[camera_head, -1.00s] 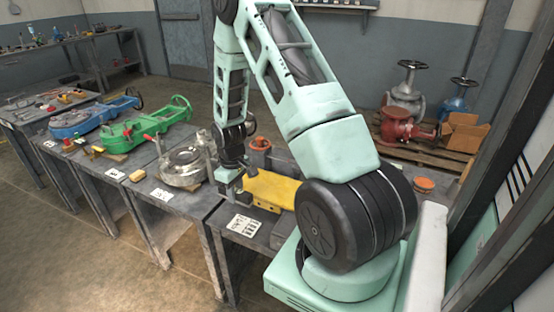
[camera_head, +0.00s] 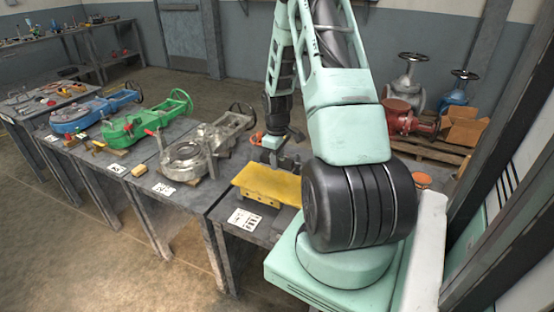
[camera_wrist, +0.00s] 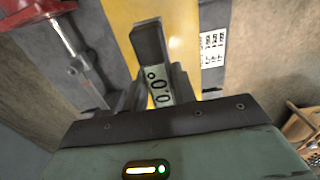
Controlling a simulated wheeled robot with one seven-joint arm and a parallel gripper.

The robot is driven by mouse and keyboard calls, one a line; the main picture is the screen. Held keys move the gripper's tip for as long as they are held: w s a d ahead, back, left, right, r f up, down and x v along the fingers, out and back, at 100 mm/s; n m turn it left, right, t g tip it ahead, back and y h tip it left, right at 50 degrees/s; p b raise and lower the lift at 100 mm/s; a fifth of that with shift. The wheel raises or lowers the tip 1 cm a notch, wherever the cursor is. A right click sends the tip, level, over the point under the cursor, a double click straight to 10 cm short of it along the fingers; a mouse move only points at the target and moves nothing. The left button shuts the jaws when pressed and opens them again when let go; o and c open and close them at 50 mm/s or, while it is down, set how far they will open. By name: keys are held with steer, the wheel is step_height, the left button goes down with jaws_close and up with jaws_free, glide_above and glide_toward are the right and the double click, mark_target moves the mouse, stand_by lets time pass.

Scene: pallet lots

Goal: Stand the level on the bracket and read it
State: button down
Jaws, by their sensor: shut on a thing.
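The yellow bracket (camera_head: 262,184) lies on the near table, and it runs behind my gripper in the wrist view (camera_wrist: 182,30). My gripper (camera_head: 284,161) is at the bracket's far edge; in the wrist view its fingers (camera_wrist: 155,84) are shut on the level. The level (camera_wrist: 148,42) is a dark block with a pale display (camera_wrist: 158,87). The display shows rotated characters that look like zeros and a degree sign; the full reading is unclear. I cannot tell whether the level touches the bracket.
A grey valve (camera_head: 188,158), a green one (camera_head: 130,128) and a blue one (camera_head: 85,113) stand on tables to the left. A printed marker card (camera_head: 244,219) lies at the table's front edge. Red parts (camera_wrist: 60,25) show beside the bracket in the wrist view.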

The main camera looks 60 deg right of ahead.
mark_target(277, 183)
steer(key=shift+r, duration=0.1)
steer(key=shift+f+b, duration=1.55)
steer(key=shift+f, duration=1.65)
steer(key=shift+f, duration=0.3)
steer(key=c, duration=1.1)
jaws_free()
steer(key=shift+o, duration=0.2)
step_height(277, 183, up, 17)
steer(key=shift+r, duration=0.2)
